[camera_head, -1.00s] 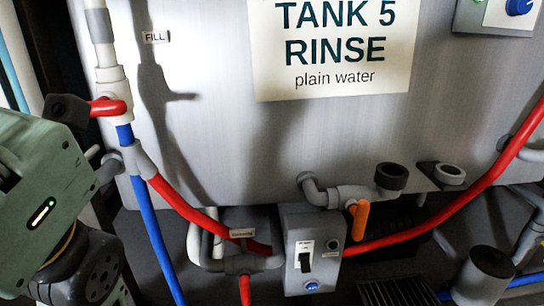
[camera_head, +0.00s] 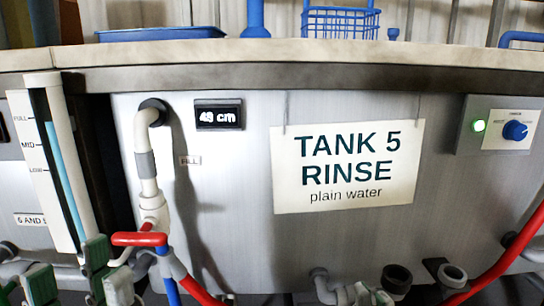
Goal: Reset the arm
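My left gripper (camera_head: 108,270) is at the lower left edge of the head view, with green and pale finger parts. It is just below and left of the red valve handle (camera_head: 140,239) on the white fill pipe (camera_head: 146,170). Its fingers are small and partly cut off by the frame, so I cannot tell how far apart they are or whether they touch the handle. I see nothing clearly held.
Tank 5 (camera_head: 240,240) fills the middle, with a rinse sign (camera_head: 347,165), a 49 cm display (camera_head: 219,115) and a dial panel (camera_head: 499,127). Its counter edge (camera_head: 300,56) carries a blue basket (camera_head: 342,22). Red hoses and pipe fittings run along the bottom.

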